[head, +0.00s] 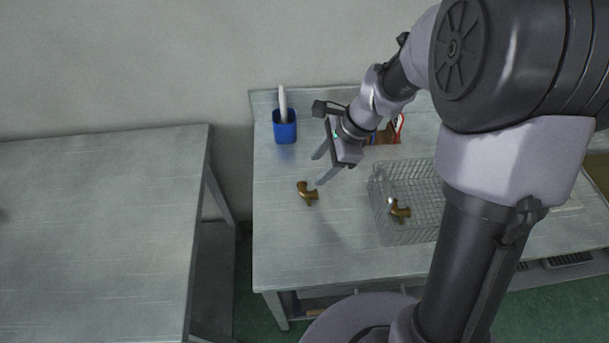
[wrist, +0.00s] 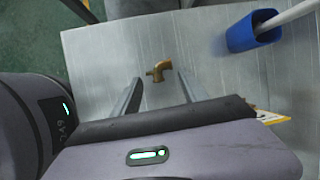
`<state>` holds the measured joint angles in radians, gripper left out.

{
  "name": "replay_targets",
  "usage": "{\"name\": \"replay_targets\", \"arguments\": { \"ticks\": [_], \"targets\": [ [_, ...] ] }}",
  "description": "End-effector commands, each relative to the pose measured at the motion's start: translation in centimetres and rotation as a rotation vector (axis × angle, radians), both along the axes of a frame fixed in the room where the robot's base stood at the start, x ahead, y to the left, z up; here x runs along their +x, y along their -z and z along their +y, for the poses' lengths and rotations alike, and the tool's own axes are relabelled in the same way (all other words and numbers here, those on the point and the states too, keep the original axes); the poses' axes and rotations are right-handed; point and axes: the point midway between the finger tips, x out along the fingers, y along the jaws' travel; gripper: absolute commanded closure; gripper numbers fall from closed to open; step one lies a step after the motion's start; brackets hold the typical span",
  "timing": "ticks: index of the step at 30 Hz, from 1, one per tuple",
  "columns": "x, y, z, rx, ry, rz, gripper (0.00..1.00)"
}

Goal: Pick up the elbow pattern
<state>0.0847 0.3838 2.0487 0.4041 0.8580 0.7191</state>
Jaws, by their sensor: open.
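A brown-gold elbow pattern (head: 307,193) lies on the bare metal table, left of the wire basket. A second, similar piece (head: 400,209) is in the basket. My gripper (head: 319,168) is open and empty, above the table and close to the loose elbow pattern. In the wrist view the loose elbow pattern (wrist: 159,71) shows beyond the fingertips, roughly between the two fingers of my gripper (wrist: 158,85). It is not touched by the fingers in that view.
A wire basket (head: 376,196) stands right of the loose piece. A blue cup (head: 285,131) with a white stick is at the back left. Something red and brown (head: 388,135) is partly hidden behind my arm. The table's front left is clear. Another table (head: 100,240) stands left across a gap.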

Motion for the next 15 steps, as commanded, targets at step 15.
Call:
{"name": "replay_targets", "arguments": {
  "ticks": [15],
  "targets": [
    [1.2, 9.1, 3.2, 0.000, -0.003, 0.000, 0.49]
  ]
}}
